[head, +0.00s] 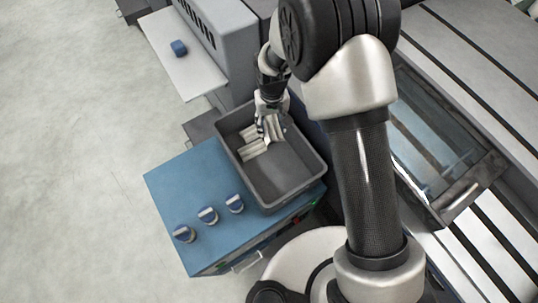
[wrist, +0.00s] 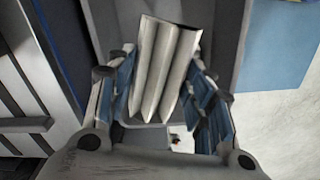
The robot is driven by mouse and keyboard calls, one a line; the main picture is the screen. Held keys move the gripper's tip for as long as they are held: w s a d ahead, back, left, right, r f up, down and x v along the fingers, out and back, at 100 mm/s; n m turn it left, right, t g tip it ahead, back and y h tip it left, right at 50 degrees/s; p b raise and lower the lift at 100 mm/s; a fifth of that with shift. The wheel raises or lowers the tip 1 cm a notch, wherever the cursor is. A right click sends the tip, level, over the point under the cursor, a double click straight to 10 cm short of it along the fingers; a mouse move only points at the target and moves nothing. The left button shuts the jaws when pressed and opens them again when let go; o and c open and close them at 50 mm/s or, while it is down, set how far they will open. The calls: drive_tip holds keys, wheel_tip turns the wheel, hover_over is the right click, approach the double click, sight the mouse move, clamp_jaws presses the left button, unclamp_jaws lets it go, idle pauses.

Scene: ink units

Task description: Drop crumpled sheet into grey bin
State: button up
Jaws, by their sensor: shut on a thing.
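The crumpled sheet (head: 254,148) is pale and folded into ridges. In the head view it shows below my gripper (head: 267,122), over the far end of the grey bin. In the wrist view the sheet (wrist: 166,66) stands between my two blue-padded fingers, which are shut on it. The grey bin (head: 288,190) is an open rectangular tub, and its visible floor near the front is bare. In the wrist view the bin (wrist: 222,22) lies behind the sheet. Whether the sheet touches the bin floor cannot be told.
The bin stands on a blue-topped cabinet (head: 183,187) with three blue-and-white knobs (head: 208,215) at left. A grey machine (head: 217,45) with a pale shelf (head: 183,65) holding a small blue item (head: 179,48) stands behind. A glass-covered compartment (head: 435,150) is at right.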

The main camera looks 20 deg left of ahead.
wheel_tip(320, 180, down, 5)
drive_tip(key=b, duration=0.3)
drive_tip(key=o, duration=1)
drive_tip(key=shift+c, duration=0.2)
drive_tip(key=shift+r, duration=0.1)
wheel_tip(320, 180, up, 12)
drive_tip(key=shift+f, duration=0.1)
drive_tip(key=shift+d, duration=0.15)
